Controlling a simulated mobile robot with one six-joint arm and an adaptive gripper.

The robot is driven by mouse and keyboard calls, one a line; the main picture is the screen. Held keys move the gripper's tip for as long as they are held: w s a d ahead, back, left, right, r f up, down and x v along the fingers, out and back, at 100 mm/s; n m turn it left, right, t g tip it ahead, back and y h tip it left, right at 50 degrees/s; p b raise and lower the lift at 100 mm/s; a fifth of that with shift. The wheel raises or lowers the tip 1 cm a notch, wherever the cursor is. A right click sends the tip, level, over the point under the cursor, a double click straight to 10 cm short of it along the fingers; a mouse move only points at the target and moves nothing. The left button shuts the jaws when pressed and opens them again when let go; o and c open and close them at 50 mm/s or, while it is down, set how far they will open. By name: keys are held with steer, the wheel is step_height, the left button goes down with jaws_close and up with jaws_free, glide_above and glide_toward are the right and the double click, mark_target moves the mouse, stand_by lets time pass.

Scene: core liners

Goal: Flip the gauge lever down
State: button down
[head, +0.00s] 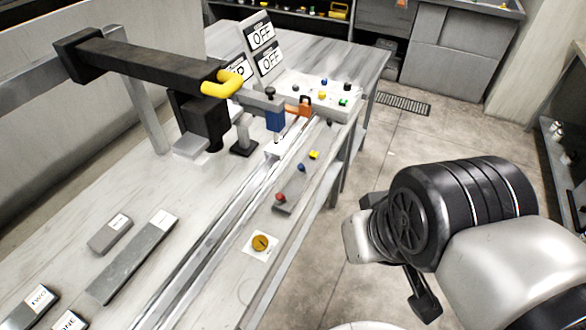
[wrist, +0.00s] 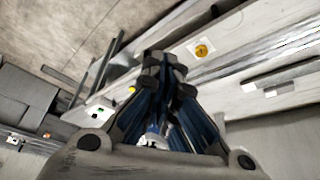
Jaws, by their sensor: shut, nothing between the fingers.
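I cannot tell for sure which part is the gauge lever. In the head view, a blue block (head: 275,119) and an orange piece (head: 304,106) stand by the metal rail at the far end of the bench. A yellow handle (head: 222,84) sits on the end of a black machine arm nearby. In the wrist view, my gripper (wrist: 165,62) is shut, its fingers meeting with nothing between them. My arm is at the right of the head view, off the bench's front edge and well apart from these parts. My fingertips are not clear there.
A yellow round knob (head: 260,243) sits on a white plate at the bench's front edge. Grey bars (head: 132,256) lie on the bench, and OFF signs (head: 261,31) stand behind. The floor (head: 405,130) beyond my arm is clear.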

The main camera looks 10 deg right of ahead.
steer(key=w+r+n+p, duration=0.2)
steer(key=w+n, duration=0.4)
steer(key=w, duration=0.2)
steer(key=n+g+p, duration=0.2)
steer(key=n+p, duration=0.4)
steer(key=n, duration=1.5)
glide_above(287, 190)
steer(key=s, duration=0.3)
steer(key=s+x, duration=0.2)
steer(key=x, duration=0.7)
steer(key=s+f+x, duration=0.1)
steer(key=s+x, duration=0.1)
steer(key=x, duration=0.8)
steer(key=shift+w+a+r+h, duration=0.1)
steer(key=shift+a+r+h, duration=0.15)
steer(key=shift+a+h, duration=0.2)
steer(key=b+x, duration=0.1)
steer(key=x, duration=0.4)
steer(key=b+x, duration=0.2)
steer(key=x, duration=0.2)
steer(key=shift+f+b, duration=0.3)
steer(key=shift+f, duration=0.1)
steer(key=shift+w+d+r+b, duration=0.2)
steer(key=shift+w+d+r, duration=0.1)
steer(key=shift+w+d, duration=0.2)
steer(key=shift+w+d+r+b, duration=0.15)
steer(key=shift+w+d+r, duration=0.2)
steer(key=shift+d, duration=0.15)
steer(key=shift+w+d+r, duration=0.25)
steer(key=shift+d+r, duration=0.05)
